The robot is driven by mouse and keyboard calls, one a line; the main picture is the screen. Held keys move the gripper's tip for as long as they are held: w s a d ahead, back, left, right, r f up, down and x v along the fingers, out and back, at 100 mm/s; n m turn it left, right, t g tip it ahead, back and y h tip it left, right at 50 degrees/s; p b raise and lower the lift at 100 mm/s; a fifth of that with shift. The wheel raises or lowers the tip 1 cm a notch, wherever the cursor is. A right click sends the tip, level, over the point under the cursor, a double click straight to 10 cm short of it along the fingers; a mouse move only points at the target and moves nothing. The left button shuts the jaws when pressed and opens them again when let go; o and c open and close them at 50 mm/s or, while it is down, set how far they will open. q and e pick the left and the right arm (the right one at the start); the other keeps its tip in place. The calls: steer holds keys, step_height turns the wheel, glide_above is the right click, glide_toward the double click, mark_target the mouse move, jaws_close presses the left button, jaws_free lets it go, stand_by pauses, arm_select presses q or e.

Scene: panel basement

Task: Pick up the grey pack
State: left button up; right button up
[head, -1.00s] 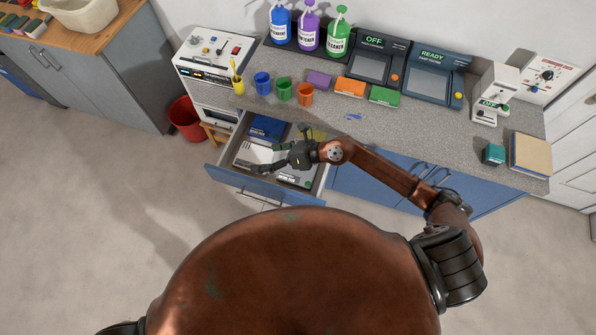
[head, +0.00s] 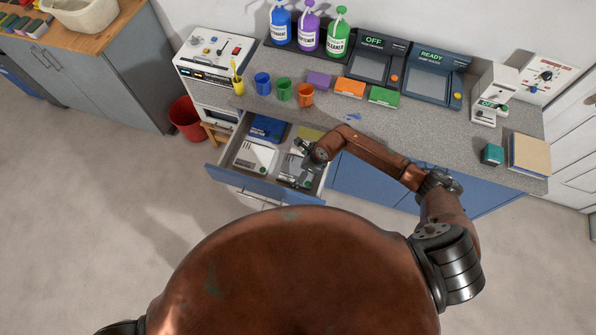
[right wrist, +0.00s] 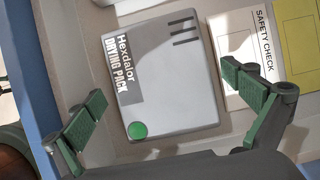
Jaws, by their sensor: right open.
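The grey pack (right wrist: 172,85) is a flat grey box marked "Hexdalor DRYING PACK" with a green dot. It lies in the open drawer (head: 236,176). In the head view the grey pack (head: 289,181) is mostly hidden by my right gripper (head: 296,166). In the right wrist view my right gripper (right wrist: 165,98) is open and empty above the pack. One fingertip is towards the drawer front and the other is towards the safety card. The near end of the pack reaches between the fingers. My left gripper is not in view.
The drawer also holds a white box (head: 254,157), a blue item (head: 267,129), a yellow card (right wrist: 303,45) and a white "SAFETY CHECK" card (right wrist: 247,48). The countertop (head: 425,125) overhangs behind, with cups and coloured boxes. A red bin (head: 186,119) stands left.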

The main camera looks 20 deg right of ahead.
steer(key=shift+a+f, duration=0.1)
steer(key=shift+f, duration=0.25)
steer(key=shift+c, duration=0.4)
steer(key=shift+w+r, duration=0.1)
steer(key=c, duration=1.3)
